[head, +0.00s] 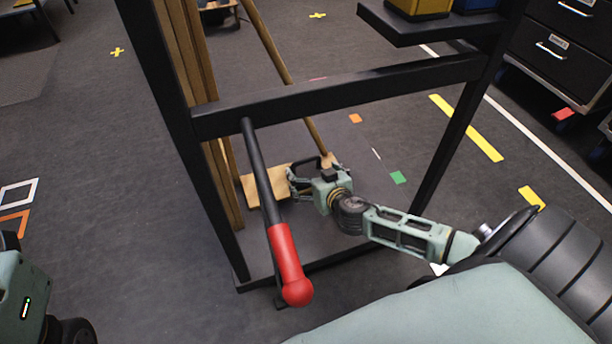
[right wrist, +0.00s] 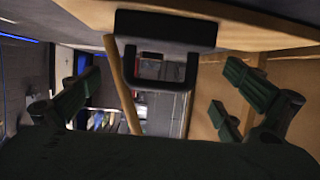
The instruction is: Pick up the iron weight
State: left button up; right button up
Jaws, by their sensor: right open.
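The iron weight (right wrist: 165,30) is a black block with a squared loop handle (right wrist: 160,72), seen close up in the right wrist view. It appears against a pale wooden board (right wrist: 255,30), with the handle pointing down in the picture. My right gripper (right wrist: 160,95) is open, its green-grey fingers on either side of the handle with visible gaps. In the head view, my right gripper (head: 305,177) reaches inside a black frame, beside the wooden board (head: 254,190). The weight is hard to make out there among the dark gripper parts. My left gripper is out of view.
A lever with a red handle (head: 286,265) hangs in front. Wooden slats (head: 190,80) stand at the left, and a wooden pole (head: 270,45) slants behind. A dark shelf (head: 425,28) juts out above.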

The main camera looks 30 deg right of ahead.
aim_at(310, 174)
jog(key=b+x, duration=0.1)
jog(key=x, duration=0.2)
jog(key=shift+w+d+f, duration=0.1)
jog(key=shift+d+f, duration=0.05)
jog(key=shift+c, duration=0.5)
jog(key=shift+d, duration=0.15)
jog(key=c, duration=1.9)
jog(key=shift+w+d+r, duration=0.1)
jog(key=shift+w+r, duration=0.15)
jog(key=shift+r, duration=0.2)
jog(key=shift+c, duration=0.4)
jog(key=shift+f, duration=0.15)
jog(key=shift+s, duration=0.1)
